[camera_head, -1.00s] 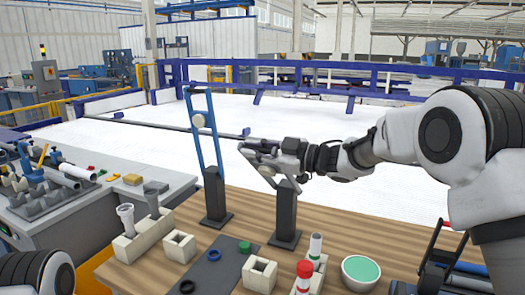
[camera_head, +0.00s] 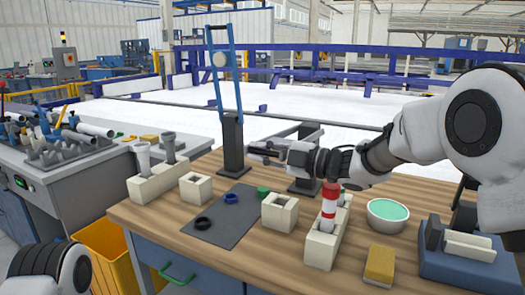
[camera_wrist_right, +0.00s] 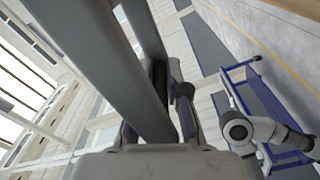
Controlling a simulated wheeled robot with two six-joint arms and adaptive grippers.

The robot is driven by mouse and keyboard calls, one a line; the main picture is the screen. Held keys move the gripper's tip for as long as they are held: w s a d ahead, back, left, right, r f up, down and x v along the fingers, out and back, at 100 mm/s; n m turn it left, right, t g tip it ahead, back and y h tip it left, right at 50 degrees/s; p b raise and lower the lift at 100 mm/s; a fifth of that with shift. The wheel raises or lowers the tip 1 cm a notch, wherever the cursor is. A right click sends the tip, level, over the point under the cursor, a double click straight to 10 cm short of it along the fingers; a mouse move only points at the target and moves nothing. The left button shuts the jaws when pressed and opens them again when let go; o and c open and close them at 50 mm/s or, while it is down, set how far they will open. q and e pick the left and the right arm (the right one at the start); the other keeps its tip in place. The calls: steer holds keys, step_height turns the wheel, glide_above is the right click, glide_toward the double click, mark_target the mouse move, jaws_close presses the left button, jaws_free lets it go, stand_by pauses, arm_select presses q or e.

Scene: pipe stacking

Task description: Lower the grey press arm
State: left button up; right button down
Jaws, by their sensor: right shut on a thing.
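The grey press arm (camera_head: 309,130) shows behind my right gripper, in part hidden, near a dark post (camera_head: 304,184) on the wooden table. In the right wrist view, its two grey bars (camera_wrist_right: 90,60) run close past the camera. My right gripper (camera_head: 258,152) is at the arm, and its fingers (camera_wrist_right: 173,95) are shut on it. The exact contact is hard to see. A blue press arm (camera_head: 238,82) with a pale round disc stands upright on the neighbouring post (camera_head: 231,142). My left gripper is out of view; only part of that arm shows at bottom left.
A red-and-white pipe (camera_head: 329,206) stands upright in a cream block (camera_head: 322,247) under my right wrist. A green-filled bowl (camera_head: 388,215), a yellow sponge (camera_head: 380,265) and a dark mat (camera_head: 222,222) are nearby. Grey pipes (camera_head: 142,157) stand in a block at left.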

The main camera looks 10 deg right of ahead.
steer(key=shift+f, duration=0.1)
stand_by(0.3)
steer(key=c, duration=1.2)
jaws_free()
steer(key=shift+w+a, duration=0.1)
